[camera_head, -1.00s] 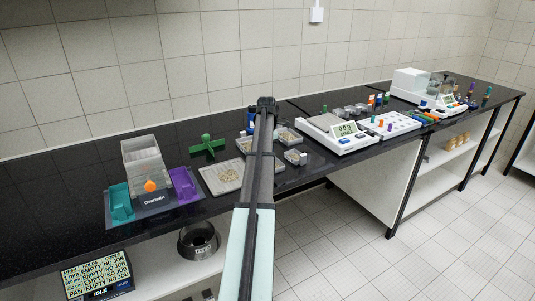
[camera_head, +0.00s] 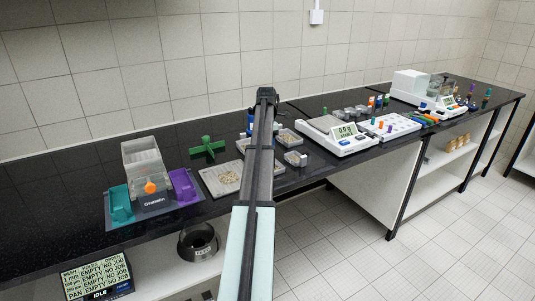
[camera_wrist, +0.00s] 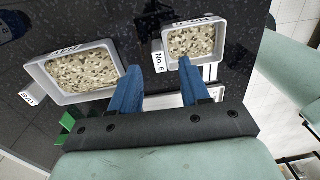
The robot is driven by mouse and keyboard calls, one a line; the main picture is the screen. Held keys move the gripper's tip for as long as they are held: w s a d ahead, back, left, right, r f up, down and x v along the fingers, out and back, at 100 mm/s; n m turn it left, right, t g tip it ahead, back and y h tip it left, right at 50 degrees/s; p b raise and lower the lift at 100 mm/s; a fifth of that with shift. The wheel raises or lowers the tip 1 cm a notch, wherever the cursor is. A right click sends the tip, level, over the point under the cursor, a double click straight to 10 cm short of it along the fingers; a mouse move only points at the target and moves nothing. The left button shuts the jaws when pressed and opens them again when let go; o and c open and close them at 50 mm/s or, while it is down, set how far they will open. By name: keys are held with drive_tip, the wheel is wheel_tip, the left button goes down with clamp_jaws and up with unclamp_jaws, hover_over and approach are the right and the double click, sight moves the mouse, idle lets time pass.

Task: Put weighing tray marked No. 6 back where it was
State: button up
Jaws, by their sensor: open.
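The weighing tray marked No. 6 (camera_wrist: 222,47) is a small pale tray of mixed light and dark grains in the wrist view, its "No. 6" tag on its left side. It appears to rest on the black counter. My gripper (camera_wrist: 158,66) is open, with two blue fingers and nothing between their tips. The right fingertip overlaps the tray's near edge in the picture; contact cannot be told. The left finger is left of the tag, near a larger tray. In the head view my arm hides the gripper, and I cannot tell which small tray is No. 6.
The larger grain-filled tray (camera_wrist: 116,50) lies left in the wrist view. In the head view, a balance (camera_head: 336,137) stands right of my arm. A grain tray (camera_head: 207,186), green cross-shaped piece (camera_head: 208,148) and a device with teal and purple parts (camera_head: 153,203) stand left.

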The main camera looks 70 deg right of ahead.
wheel_tip(320, 180, up, 8)
drive_tip(key=shift+d+f, duration=0.15)
drive_tip(key=shift+f, duration=0.05)
drive_tip(key=shift+w, duration=0.1)
